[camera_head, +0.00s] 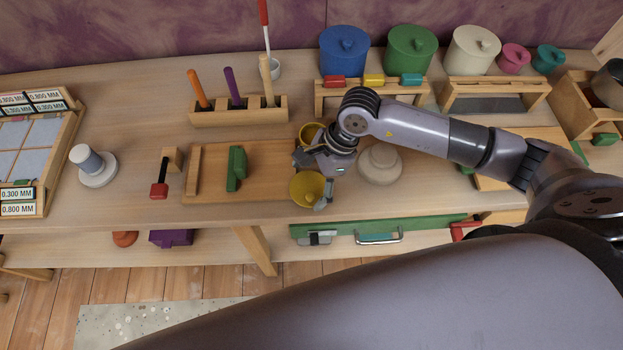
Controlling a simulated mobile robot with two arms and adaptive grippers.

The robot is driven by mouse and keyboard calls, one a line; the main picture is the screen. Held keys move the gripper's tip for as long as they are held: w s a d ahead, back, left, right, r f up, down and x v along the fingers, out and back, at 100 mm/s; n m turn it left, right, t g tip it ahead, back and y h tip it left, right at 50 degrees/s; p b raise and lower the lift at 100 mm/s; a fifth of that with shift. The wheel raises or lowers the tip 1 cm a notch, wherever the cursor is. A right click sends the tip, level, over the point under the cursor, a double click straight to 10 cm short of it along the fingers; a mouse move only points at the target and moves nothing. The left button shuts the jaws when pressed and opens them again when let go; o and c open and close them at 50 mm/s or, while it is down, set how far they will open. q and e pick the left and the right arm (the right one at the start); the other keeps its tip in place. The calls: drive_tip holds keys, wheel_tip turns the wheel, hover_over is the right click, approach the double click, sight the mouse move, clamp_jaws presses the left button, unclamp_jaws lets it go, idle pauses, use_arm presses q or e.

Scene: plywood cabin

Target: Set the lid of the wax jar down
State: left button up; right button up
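My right gripper (313,178) hangs over the middle of the workbench, at the right end of a wooden board. A round yellow piece (305,188) shows right at its fingers, with a grey finger part along its lower right side. A second yellow round piece (310,131) shows partly behind the gripper. They look like a jar and its lid, but I cannot tell which is which. The fingers are spread about the nearer piece; whether they grip it is unclear. A pale, round, knobbed pot or lid (380,165) stands just right of the gripper. My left gripper is out of view.
The board (268,158) carries a green block (236,168). A white knob-like thing (93,165) stands left. Bare bench lies around it.

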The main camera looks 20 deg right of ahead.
drive_tip(key=shift+o, duration=0.4)
drive_tip(key=shift+r, duration=0.1)
drive_tip(key=shift+r+p, duration=0.3)
drive_tip(key=shift+p, duration=0.15)
drive_tip(key=b+v, duration=0.3)
drive_tip(key=v, duration=0.8)
drive_tip(key=shift+d+r+b, duration=0.25)
drive_tip(key=shift+r+b, duration=0.05)
drive_tip(key=shift+b, duration=0.1)
